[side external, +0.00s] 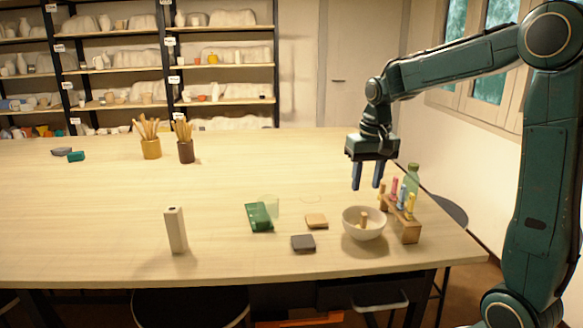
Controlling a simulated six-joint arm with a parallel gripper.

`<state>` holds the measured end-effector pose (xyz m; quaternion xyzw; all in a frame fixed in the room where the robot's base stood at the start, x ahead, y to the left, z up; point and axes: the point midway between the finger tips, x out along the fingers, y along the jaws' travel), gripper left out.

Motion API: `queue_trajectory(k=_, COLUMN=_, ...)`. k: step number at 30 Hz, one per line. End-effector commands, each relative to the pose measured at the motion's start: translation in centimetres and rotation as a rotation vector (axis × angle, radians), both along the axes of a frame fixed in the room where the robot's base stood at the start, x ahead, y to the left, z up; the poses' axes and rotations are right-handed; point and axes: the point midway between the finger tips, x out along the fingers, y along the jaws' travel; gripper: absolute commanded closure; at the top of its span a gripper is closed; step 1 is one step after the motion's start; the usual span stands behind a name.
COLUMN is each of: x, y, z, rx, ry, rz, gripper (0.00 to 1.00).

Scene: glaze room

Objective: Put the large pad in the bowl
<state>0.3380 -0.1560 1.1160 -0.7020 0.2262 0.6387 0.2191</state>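A white bowl (350,227) stands near the table's right front, with a small tan peg-like thing in it. Left of it lie a flat tan pad (317,221), a dark grey pad (303,243) and a larger green block or pad (259,217). I cannot tell for sure which one is the large pad; the green one looks biggest. My gripper (367,179) points down, well above the table and above the bowl in the picture. Its two blue fingers are apart, with nothing between them.
A wooden rack (410,232) with coloured tubes stands right beside the bowl, a green bottle (412,177) behind it. A pale upright box (175,230) stands front left. Two tool pots (151,149) (186,152) stand farther back. The table's middle is clear.

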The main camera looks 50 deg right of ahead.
Motion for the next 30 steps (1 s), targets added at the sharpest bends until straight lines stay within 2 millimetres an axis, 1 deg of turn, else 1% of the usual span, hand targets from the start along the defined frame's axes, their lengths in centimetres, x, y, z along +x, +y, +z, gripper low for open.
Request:
queue_trajectory(k=1, x=-0.6, y=1.2, z=0.7, rx=-0.009, ry=-0.02, rz=0.031, gripper=0.63)
queue_trajectory(k=3, x=-1.3, y=2.5, z=1.5, rx=-0.021, ry=-0.043, rz=0.071, gripper=0.63)
queue_trajectory(k=9, x=-3.9, y=6.1, z=3.1, rx=-0.051, ry=-0.108, rz=0.186, gripper=0.63)
queue_trajectory(k=13, x=-5.7, y=8.3, z=3.7, rx=-0.069, ry=-0.151, rz=0.258, gripper=0.63)
queue_trajectory(k=21, x=-9.9, y=11.9, z=4.2, rx=-0.103, ry=-0.242, rz=0.409, gripper=0.63)
queue_trajectory(k=27, x=-12.9, y=14.0, z=3.8, rx=-0.126, ry=-0.312, rz=0.519, gripper=0.63)
queue_trajectory(k=30, x=-14.2, y=14.7, z=3.5, rx=-0.135, ry=-0.342, rz=0.564, gripper=0.63)
